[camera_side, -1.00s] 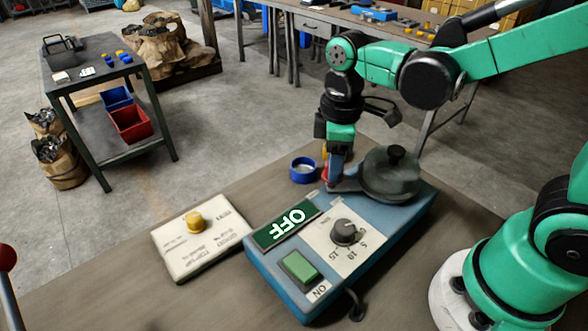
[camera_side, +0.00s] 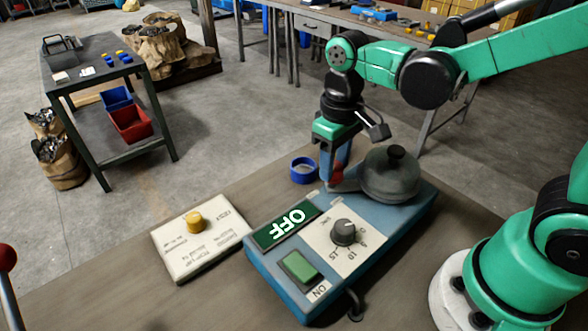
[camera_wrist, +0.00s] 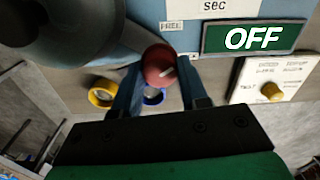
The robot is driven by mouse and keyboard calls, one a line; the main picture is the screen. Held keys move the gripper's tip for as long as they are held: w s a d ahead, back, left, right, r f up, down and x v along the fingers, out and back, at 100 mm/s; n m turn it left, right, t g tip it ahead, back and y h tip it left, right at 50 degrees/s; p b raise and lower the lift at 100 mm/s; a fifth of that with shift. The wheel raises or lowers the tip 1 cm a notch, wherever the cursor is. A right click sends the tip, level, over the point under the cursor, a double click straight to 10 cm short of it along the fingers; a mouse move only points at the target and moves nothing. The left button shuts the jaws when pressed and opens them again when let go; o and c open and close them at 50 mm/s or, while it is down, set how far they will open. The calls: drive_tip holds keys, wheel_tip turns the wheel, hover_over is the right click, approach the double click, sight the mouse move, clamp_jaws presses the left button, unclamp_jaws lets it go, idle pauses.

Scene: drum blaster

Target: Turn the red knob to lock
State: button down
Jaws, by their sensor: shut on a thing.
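The red knob (camera_wrist: 158,66) is round with a pale mark on its face. It sits on the blue machine (camera_side: 270,272) between my two fingers in the wrist view. My gripper (camera_wrist: 155,70) is shut on the red knob, with one blue finger on each side. In the side view my gripper (camera_side: 335,170) points down at the machine's back edge, beside the grey lidded drum (camera_side: 390,178), and the red knob (camera_side: 337,173) is partly hidden by a finger. A small label near the knob reads "FREE" (camera_wrist: 171,26).
The machine carries a lit "OFF" display (camera_side: 286,222), a black dial (camera_side: 344,232) and a green button (camera_side: 299,267). A cream box with a yellow button (camera_side: 195,222) stands to the left. A blue ring (camera_side: 303,170) lies behind, and a yellow ring (camera_wrist: 102,93) shows in the wrist view.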

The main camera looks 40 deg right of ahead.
drive_tip(key=m, duration=0.5)
drive_tip(key=shift+m, duration=2.5)
drive_tip(key=shift+c, duration=2.3)
unclamp_jaws()
drive_tip(key=shift+r, duration=2.85)
